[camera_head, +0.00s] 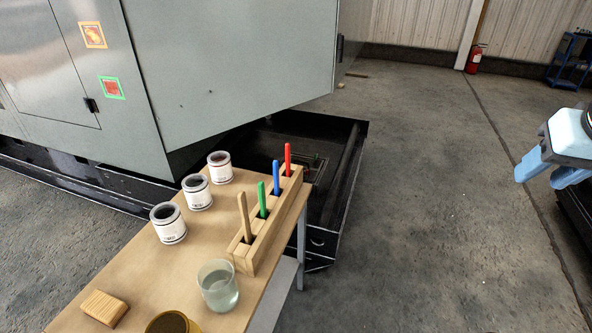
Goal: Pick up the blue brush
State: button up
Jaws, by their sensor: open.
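The blue brush (276,176) stands upright in a slot of a wooden holder (268,233), with its blue handle showing above the block. Its lower end is hidden inside the holder. A red brush (288,160) stands behind it, and a green brush (262,200) and a plain wooden brush (244,217) stand in front of it in the same row. My gripper (545,174) is at the right edge of the view, open and empty, with light blue fingers. It is well to the right of the holder, off the table and apart from every brush.
The wooden table (140,276) also bears several paint cans (168,224), a glass of liquid (218,287), a wooden block (104,308) and a yellowish container (172,324). A large grey enclosure (230,60) stands behind. Concrete floor (430,230) is open between table and gripper.

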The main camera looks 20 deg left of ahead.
aim_at(276, 169)
jog(key=u, duration=0.25)
jog(key=i, duration=0.95)
jog(key=u, duration=0.4)
